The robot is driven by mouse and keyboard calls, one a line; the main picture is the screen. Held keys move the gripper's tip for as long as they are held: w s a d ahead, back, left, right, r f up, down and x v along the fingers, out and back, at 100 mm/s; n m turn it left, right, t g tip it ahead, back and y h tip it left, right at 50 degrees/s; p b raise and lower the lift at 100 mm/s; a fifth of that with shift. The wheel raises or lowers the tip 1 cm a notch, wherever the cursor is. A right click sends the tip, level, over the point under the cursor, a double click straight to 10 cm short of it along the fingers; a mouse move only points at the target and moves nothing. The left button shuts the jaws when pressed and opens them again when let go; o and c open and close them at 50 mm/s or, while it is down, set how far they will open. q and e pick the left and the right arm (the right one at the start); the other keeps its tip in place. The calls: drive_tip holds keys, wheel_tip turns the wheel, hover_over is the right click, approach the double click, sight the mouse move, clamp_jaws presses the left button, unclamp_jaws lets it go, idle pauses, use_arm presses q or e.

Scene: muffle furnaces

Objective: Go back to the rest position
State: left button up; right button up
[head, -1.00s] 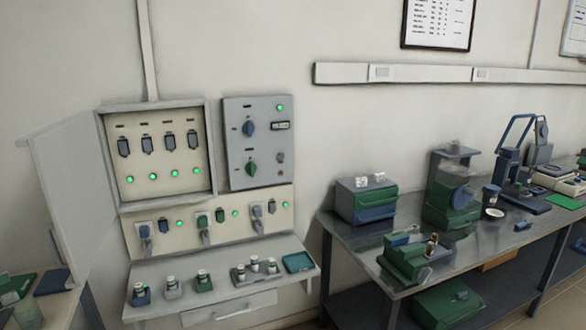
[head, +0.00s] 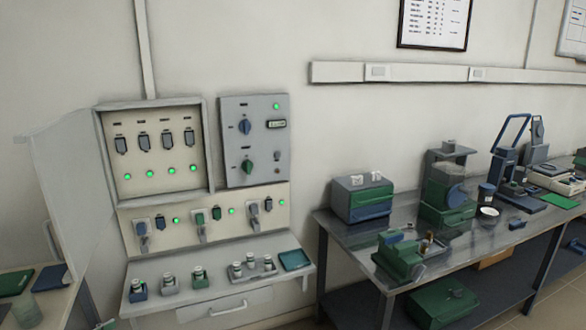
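Neither of my grippers shows in the head view. An open electrical cabinet (head: 155,186) on the left wall has a row of dark switches and several lit green lights. A grey control panel (head: 267,156) beside it carries a blue knob (head: 245,127) and a green knob (head: 247,167). Below, a socket panel (head: 186,234) has plugs in it and green lights. A shelf (head: 216,285) under it holds small jars in holders and a teal tray (head: 295,260).
A dark lab bench (head: 340,226) on the right carries a green and blue box (head: 362,198), a green device (head: 398,258) and other instruments. A green case (head: 441,302) sits beneath it. A wooden table (head: 45,305) is at lower left. Floor shows between shelf and bench.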

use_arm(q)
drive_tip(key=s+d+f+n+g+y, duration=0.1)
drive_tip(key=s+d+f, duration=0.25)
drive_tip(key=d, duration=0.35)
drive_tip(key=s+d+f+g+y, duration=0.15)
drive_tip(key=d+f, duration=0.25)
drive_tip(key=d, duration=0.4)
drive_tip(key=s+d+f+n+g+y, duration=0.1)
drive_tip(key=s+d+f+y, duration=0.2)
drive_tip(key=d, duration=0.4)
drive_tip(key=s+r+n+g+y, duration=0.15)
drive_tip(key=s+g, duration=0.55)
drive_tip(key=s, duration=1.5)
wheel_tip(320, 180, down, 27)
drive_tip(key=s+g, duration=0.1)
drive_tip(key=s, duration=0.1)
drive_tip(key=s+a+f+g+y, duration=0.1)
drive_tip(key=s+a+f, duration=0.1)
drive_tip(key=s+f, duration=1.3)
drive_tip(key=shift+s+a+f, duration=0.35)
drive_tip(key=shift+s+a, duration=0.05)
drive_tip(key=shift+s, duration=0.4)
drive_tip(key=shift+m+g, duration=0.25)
